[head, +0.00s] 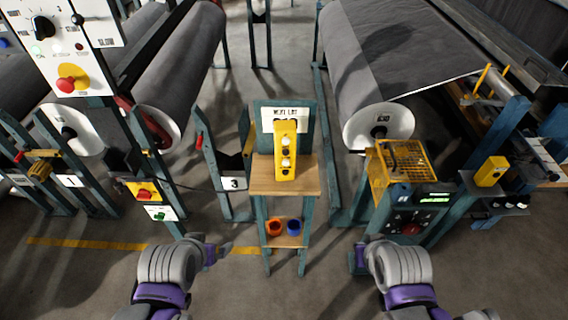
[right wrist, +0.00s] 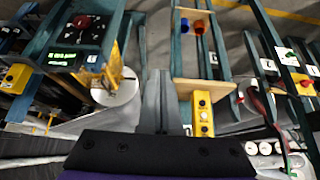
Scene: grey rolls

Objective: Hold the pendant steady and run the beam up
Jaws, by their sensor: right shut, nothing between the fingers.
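My right gripper (head: 357,258) is low, right of the stand. In the right wrist view its fingers (right wrist: 160,100) are together and empty. A large grey roll (head: 370,60), possibly the beam, lies behind the stand to the right.
Orange (head: 274,227) and blue (head: 294,227) cups sit on the stand's lower shelf. A control panel (head: 410,222) with a yellow cage (head: 402,160) stands right. A tall white panel with a red button (head: 66,84) rises left.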

